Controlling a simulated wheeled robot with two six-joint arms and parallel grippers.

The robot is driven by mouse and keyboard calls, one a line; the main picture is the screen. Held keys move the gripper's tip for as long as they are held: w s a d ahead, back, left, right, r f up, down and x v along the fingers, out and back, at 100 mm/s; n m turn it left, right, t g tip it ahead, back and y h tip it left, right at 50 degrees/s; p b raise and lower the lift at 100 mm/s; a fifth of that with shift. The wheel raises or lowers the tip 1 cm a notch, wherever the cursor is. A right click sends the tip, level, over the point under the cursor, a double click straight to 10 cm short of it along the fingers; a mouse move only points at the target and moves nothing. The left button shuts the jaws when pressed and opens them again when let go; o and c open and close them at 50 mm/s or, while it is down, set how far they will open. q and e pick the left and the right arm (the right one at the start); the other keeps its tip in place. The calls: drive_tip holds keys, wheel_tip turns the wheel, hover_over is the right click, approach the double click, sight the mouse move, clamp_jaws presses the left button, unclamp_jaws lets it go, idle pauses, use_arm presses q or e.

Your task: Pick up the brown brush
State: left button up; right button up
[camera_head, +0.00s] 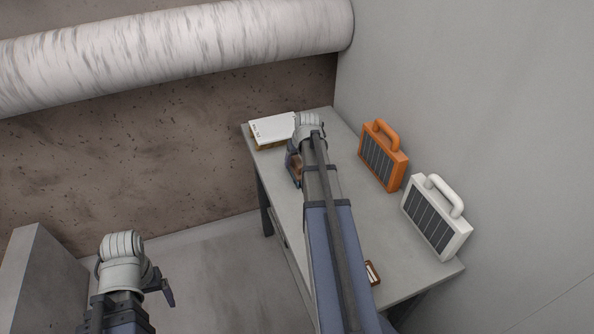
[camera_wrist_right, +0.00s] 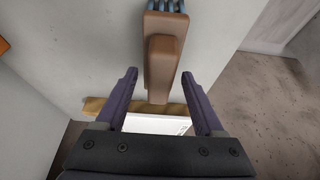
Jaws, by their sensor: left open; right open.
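The brown brush (camera_wrist_right: 165,60) lies on the grey table, with a blocky brown handle and blue-grey bristles at the top edge of the right wrist view. Part of it shows beside my right gripper in the head view (camera_head: 296,170), mostly hidden by my arm. My right gripper (camera_wrist_right: 160,76) is open over the table, its two purple fingers on either side of the brush's near end with gaps to both. Whether the fingertips are down at the brush's height, I cannot tell. My left gripper (camera_head: 167,290) is at the lower left, away from the table.
A white box-like item (camera_head: 272,129) lies at the table's far left corner, with yellowish edges. An orange panel device (camera_head: 383,160) and a white one (camera_head: 435,220) stand along the wall side. A small brown item (camera_head: 373,273) lies near the front. Bare table (camera_head: 385,230) lies between.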

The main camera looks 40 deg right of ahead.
drive_tip(key=shift+f, duration=0.25)
idle(0.3)
clamp_jaws()
idle(0.5)
